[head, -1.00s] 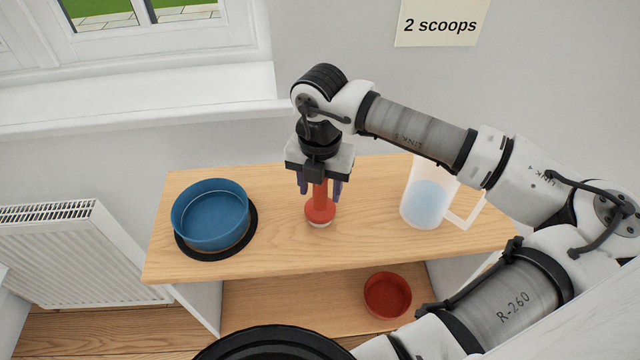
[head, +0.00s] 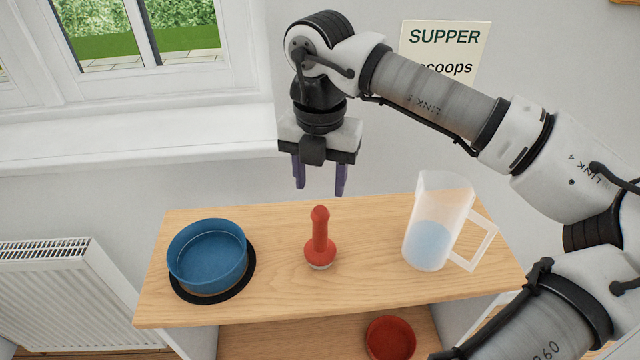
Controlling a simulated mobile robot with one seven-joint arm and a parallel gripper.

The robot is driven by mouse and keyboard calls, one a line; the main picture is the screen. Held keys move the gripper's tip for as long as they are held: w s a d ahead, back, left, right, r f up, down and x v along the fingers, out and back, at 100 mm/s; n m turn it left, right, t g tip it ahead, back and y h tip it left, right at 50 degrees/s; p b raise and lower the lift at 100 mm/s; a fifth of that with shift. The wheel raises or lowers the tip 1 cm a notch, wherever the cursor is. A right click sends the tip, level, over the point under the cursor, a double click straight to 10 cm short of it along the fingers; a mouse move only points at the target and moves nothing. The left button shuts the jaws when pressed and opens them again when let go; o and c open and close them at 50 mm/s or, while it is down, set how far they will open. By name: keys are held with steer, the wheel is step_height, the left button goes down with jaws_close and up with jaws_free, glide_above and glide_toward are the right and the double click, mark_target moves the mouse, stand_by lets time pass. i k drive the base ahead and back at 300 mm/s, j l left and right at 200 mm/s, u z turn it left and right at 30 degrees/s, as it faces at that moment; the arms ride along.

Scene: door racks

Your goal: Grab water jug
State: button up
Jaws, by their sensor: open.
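The water jug (head: 425,245) is a clear, frosted pitcher with pale blue water in its lower part. It stands upright on the right of the wooden shelf top, and its handle (head: 480,243) points right. My gripper (head: 320,190) is open and empty, with its purple fingers pointing down. It hangs in the air to the left of the jug and above a red scoop-like tool (head: 320,242). The red tool stands upright on the shelf top, apart from the fingers.
A blue bowl (head: 208,255) sits on a black round mat (head: 246,283) at the left of the wooden top (head: 270,285). A red bowl (head: 390,338) is on the lower shelf. A window and wall are behind, and a radiator (head: 45,295) is at left. Bare wood separates the objects.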

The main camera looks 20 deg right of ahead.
mark_target(443, 201)
steer(key=k+j+z, duration=0.1)
steer(key=z, duration=0.55)
steer(key=i+z, duration=0.1)
steer(key=z, duration=0.5)
